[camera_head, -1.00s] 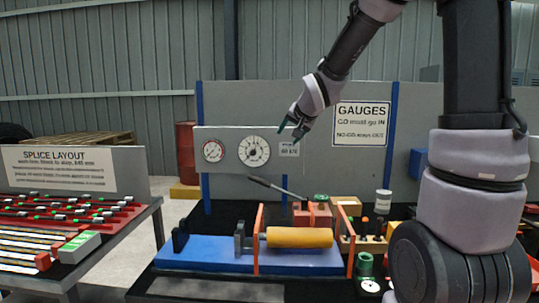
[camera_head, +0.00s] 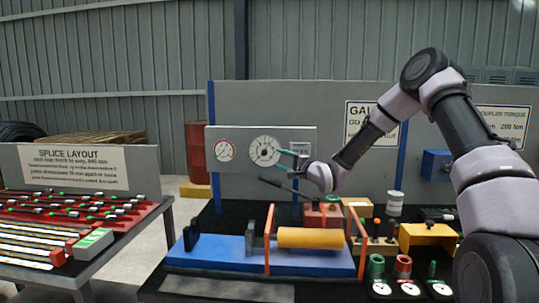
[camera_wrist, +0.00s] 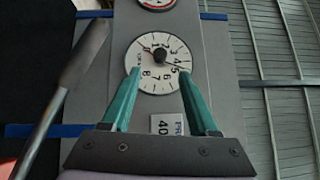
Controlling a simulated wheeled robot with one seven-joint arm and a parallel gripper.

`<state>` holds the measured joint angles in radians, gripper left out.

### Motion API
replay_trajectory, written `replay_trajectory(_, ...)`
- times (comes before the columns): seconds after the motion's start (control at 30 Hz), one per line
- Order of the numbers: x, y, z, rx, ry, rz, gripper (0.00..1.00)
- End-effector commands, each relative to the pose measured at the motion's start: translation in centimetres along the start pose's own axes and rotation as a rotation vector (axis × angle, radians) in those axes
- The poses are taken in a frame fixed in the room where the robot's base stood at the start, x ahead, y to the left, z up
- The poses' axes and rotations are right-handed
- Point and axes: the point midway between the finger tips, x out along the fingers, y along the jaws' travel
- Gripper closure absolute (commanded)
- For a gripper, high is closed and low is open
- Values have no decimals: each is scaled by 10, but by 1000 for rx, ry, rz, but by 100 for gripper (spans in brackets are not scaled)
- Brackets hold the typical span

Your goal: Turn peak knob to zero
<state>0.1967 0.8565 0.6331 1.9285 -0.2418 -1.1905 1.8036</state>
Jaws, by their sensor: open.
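The round white numbered dial (camera_head: 265,151) is on the upright grey panel, with a small dark knob at its centre. In the wrist view the dial (camera_wrist: 158,64) faces me, with the dark knob (camera_wrist: 161,54) at its middle and a thin dark pointer near the 4 and 5. My gripper (camera_head: 283,157) is at the right side of the dial in the head view. In the wrist view its two teal fingers (camera_wrist: 159,72) are spread apart and empty, their tips over the lower dial, one on each side. Contact with the knob cannot be told.
A smaller red-marked gauge (camera_head: 224,150) sits left of the dial. A white label (camera_wrist: 168,124) lies between my fingers in the wrist view. A dark lever (camera_wrist: 75,75) stands out left of the dial. Below is the blue press (camera_head: 220,252) with a yellow cylinder (camera_head: 312,238).

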Motion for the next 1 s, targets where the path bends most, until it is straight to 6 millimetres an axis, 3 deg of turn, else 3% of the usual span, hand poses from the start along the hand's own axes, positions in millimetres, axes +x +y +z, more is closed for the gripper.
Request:
replay_trajectory(0.3,59,0,2,-4,-2,0,40)
replay_trajectory(0.5,88,0,0,-3,0,2,40)
replay_trajectory(0.93,98,0,0,-3,1,3,40)
replay_trajectory(0.97,98,0,0,-3,1,2,47)
replay_trajectory(1.0,98,0,0,-3,1,2,63)
